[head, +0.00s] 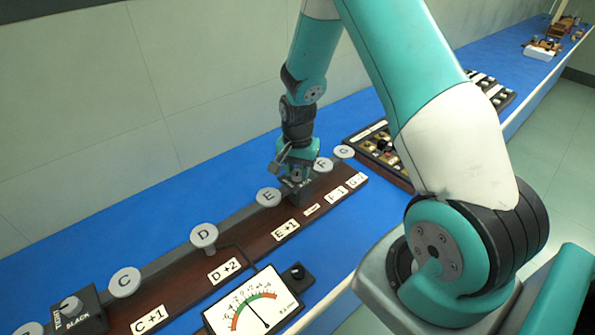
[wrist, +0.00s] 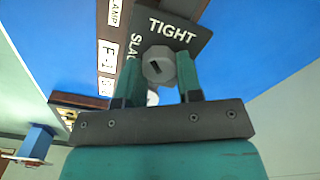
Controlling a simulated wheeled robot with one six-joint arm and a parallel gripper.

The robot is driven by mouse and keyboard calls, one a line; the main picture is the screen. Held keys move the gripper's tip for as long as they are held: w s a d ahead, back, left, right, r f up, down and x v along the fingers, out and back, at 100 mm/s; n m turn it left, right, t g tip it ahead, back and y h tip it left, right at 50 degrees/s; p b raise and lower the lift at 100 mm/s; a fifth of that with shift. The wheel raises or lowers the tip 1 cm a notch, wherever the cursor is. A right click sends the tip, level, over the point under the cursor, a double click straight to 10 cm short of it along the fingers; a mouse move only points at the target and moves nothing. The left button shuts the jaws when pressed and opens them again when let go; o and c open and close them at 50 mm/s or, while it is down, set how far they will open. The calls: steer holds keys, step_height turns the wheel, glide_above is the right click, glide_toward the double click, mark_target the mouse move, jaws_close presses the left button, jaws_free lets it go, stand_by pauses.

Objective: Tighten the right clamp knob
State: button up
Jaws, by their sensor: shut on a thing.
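The right clamp knob (wrist: 158,65) is a small grey knob with a dark slot on its face, seen close up in the wrist view. It sits in front of a dark plate (wrist: 205,22) lettered TIGHT at the top and partly SLACK at the side. My gripper (wrist: 159,72) has its two teal fingers closed on either side of the knob. In the head view my gripper (head: 293,166) reaches down onto the dark right clamp block (head: 300,193) between the E and F discs. The knob is mostly hidden there by the fingers.
A dark wooden rail (head: 268,226) carries lettered discs such as E (head: 268,196) and F (head: 322,164), close beside my gripper. The left clamp block (head: 88,318) and a dial meter (head: 252,308) are nearer. A tray of small parts (head: 372,145) lies beyond.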

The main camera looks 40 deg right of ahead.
mark_target(298, 172)
steer(key=m, duration=0.4)
steer(key=shift+m+b, duration=0.3)
steer(key=shift+b, duration=0.05)
steer(key=shift+m, duration=1.9)
steer(key=o, duration=0.9)
steer(key=shift+s, duration=0.1)
steer(key=shift+r+b, duration=0.1)
steer(key=shift+b, duration=0.2)
step_height(298, 172, up, 17)
steer(key=shift+r+b, duration=0.15)
steer(key=shift+b, duration=0.95)
